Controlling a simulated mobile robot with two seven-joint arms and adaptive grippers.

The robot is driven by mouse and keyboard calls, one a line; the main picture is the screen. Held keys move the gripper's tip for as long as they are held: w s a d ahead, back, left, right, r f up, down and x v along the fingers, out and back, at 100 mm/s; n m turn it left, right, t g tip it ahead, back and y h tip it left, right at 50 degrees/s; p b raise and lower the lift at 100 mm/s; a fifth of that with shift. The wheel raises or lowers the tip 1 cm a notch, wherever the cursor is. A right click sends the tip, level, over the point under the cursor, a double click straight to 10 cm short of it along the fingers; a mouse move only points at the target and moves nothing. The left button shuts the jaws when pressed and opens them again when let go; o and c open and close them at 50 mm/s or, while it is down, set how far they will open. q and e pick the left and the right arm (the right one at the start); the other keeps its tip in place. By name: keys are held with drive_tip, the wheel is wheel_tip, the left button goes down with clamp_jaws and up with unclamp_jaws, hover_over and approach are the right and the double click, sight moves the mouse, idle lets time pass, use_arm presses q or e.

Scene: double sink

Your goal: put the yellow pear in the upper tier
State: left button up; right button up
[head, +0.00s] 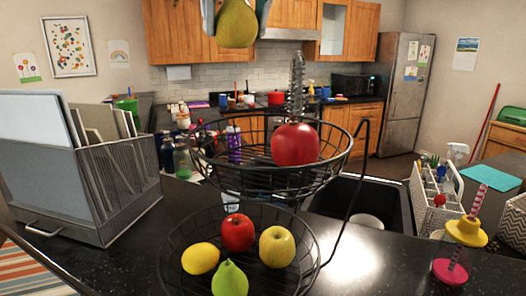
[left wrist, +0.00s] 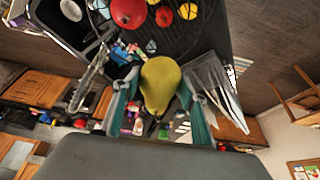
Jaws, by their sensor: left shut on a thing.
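A yellow pear (head: 237,24) hangs at the top edge of the head view, held between the fingers of my left gripper (head: 236,10). It also shows in the left wrist view (left wrist: 160,82), with a teal-lined finger on each side. The two-tier black wire basket stands below. Its upper tier (head: 230,190) holds a large red apple (head: 296,144) on the right side, and its left part looks bare. The lower tier (head: 168,243) holds a lemon (head: 200,258), a red apple (head: 238,232), a yellow apple (head: 277,246) and a green pear (head: 230,279). My right gripper is not in view.
A mesh file holder (head: 120,195) stands on the dark counter at left. A coiled metal post (head: 297,85) rises behind the upper tier's apple.

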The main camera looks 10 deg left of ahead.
use_arm(q)
drive_tip(key=shift+a+r, duration=0.15)
drive_tip(key=shift+r, duration=0.05)
drive_tip(key=shift+w+f, duration=0.1)
drive_tip(key=shift+f, duration=0.1)
wheel_tip(320, 180, down, 19)
drive_tip(key=shift+f, duration=0.2)
idle(0.3)
drive_tip(key=shift+f, duration=0.2)
drive_tip(key=o, duration=0.9)
drive_tip(key=shift+r, duration=0.15)
drive_tip(key=v, duration=1.2)
